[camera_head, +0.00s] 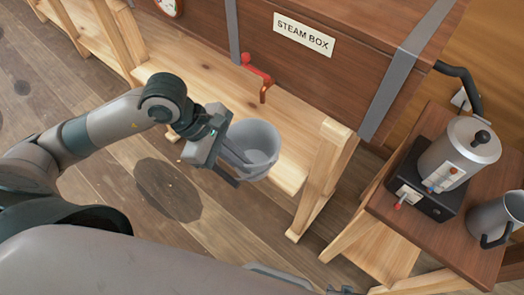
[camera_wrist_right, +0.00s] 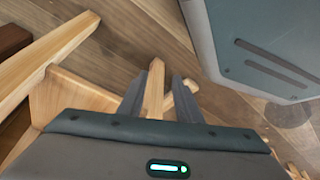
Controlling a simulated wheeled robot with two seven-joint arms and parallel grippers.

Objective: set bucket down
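The grey bucket (camera_head: 262,140) is in the middle of the head view, upright with its open top toward the camera. My left gripper (camera_head: 232,162) reaches in from the left and is shut on the bucket's near-left side; the exact grip point is partly hidden. The bucket overlaps the wooden bench below the steam box in the picture; I cannot tell whether its base touches anything. My right gripper (camera_wrist_right: 160,92) shows in the right wrist view with its fingers apart, a wooden beam visible between and beyond them.
The steam box (camera_head: 330,70) with a red-handled valve (camera_head: 257,72) stands on the wooden bench (camera_head: 190,62). At right, a side table (camera_head: 425,225) holds a lidded pot (camera_head: 460,150) on a burner and a metal jug (camera_head: 497,220). Plank floor left of the bench has a dark round patch (camera_head: 167,190).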

